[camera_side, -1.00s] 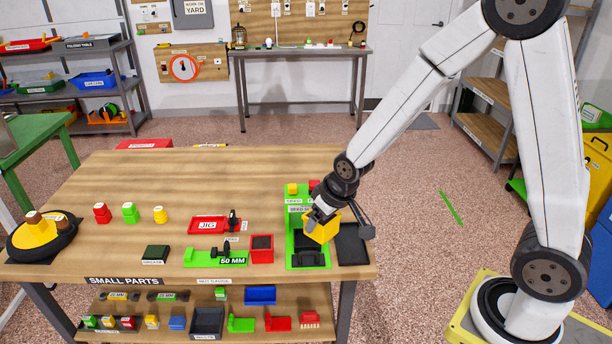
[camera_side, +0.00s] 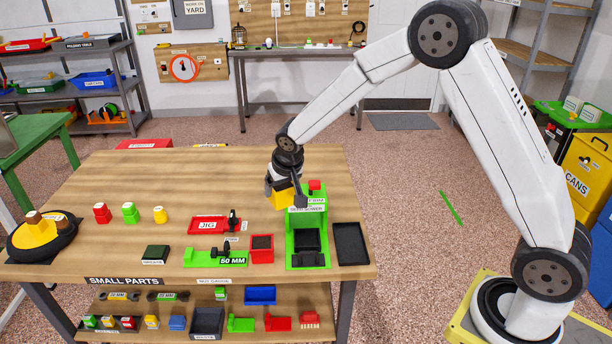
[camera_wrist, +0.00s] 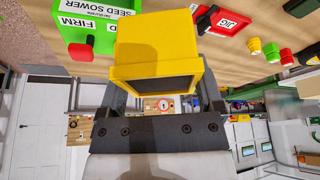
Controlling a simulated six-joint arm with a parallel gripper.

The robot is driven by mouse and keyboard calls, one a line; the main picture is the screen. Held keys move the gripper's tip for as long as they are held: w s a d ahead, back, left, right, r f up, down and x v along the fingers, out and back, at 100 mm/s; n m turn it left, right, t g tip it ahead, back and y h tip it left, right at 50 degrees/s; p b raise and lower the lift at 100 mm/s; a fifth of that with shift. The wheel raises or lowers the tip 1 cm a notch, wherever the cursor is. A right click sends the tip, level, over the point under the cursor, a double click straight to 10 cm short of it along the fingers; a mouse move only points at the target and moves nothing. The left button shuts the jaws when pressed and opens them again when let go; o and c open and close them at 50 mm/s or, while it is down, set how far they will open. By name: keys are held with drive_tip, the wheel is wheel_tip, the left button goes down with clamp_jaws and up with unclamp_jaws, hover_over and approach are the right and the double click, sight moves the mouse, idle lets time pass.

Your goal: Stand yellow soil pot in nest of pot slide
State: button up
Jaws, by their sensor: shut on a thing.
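The yellow soil pot (camera_side: 282,200) is held in my gripper (camera_side: 286,188), at the rear left of the green seed sower (camera_side: 322,222). In the wrist view the yellow pot (camera_wrist: 155,45) sits between the two fingers (camera_wrist: 160,92), with a dark area on its side towards me. The black slide (camera_side: 307,240) with its nest lies in the front half of the sower, and no pot shows in it. The sower's red button (camera_side: 314,185) is just right of my gripper. Whether the pot touches anything below cannot be told.
A black tray (camera_side: 350,243) lies right of the sower. A red box (camera_side: 262,248), a green 50 MM gauge (camera_side: 214,258) and a red jig (camera_side: 208,225) stand to the left. The table behind the jig is mostly clear.

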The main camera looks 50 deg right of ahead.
drive_tip(key=w+d+r+m+g+h, duration=0.1)
drive_tip(key=w+d+m, duration=0.2)
drive_tip(key=w, duration=0.7)
drive_tip(key=shift+w+m+h, duration=0.15)
drive_tip(key=shift+m+h, duration=0.15)
drive_tip(key=shift+m, duration=0.6)
drive_tip(key=shift+r, duration=0.1)
wheel_tip(320, 180, down, 14)
drive_tip(key=shift+f, duration=1.8)
drive_tip(key=shift+f, duration=0.2)
drive_tip(key=o, duration=1.1)
